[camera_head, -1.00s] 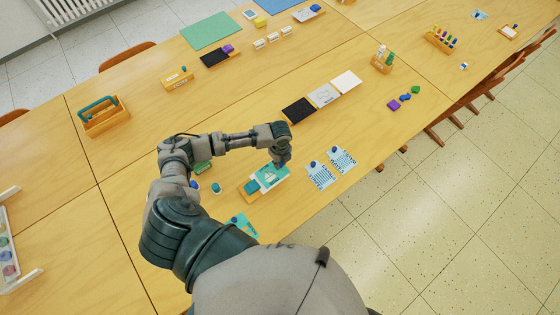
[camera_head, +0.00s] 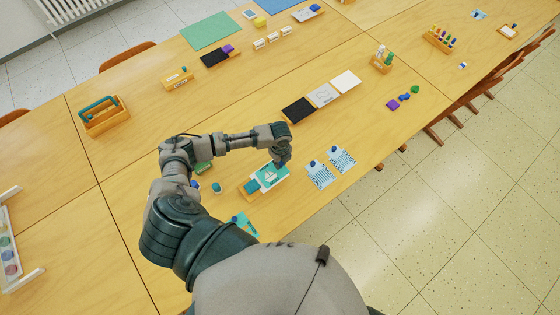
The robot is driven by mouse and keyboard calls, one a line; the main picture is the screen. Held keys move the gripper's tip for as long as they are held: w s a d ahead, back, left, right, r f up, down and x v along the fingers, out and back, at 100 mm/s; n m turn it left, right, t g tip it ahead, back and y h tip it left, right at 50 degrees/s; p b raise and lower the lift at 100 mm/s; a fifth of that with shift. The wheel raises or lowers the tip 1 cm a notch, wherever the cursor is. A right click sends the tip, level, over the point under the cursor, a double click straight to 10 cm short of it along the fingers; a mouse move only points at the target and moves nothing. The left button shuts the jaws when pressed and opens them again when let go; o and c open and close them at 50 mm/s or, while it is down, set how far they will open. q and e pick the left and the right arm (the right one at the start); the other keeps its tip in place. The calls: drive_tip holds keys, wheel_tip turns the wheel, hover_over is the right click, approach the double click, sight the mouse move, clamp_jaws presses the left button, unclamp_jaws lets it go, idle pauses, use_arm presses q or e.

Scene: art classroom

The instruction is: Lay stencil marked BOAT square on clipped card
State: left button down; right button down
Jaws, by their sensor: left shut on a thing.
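My left gripper (camera_head: 281,163) reaches in from the left and points down at the upper right edge of a teal stencil (camera_head: 267,175). It is shut on the stencil there; the fingertips are small and partly hidden by the wrist. The stencil has a pale boat-shaped cut-out; its lettering is too small to read. It lies over or just above a white card (camera_head: 284,174) on a wooden clipboard (camera_head: 244,194), with a teal piece (camera_head: 251,187), perhaps the clip, at the lower left. I cannot tell whether the stencil touches the card. My right gripper is out of view.
Two blue-and-white printed sheets (camera_head: 320,174) with blue knobs lie right of the clipboard. Another teal sheet (camera_head: 246,226) lies near the table's front edge, partly behind my arm. Small pots (camera_head: 216,188) and a green block (camera_head: 203,168) stand left. Black, grey and white panels (camera_head: 323,95) lie beyond.

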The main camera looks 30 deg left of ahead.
use_arm(q)
drive_tip(key=shift+f+p, duration=0.1)
drive_tip(key=shift+p, duration=0.6)
idle(1.0)
drive_tip(key=c, duration=1)
unclamp_jaws()
drive_tip(key=shift+o, duration=0.2)
drive_tip(key=shift+o, duration=1.2)
wheel_tip(320, 180, up, 6)
drive_tip(key=p, duration=0.7)
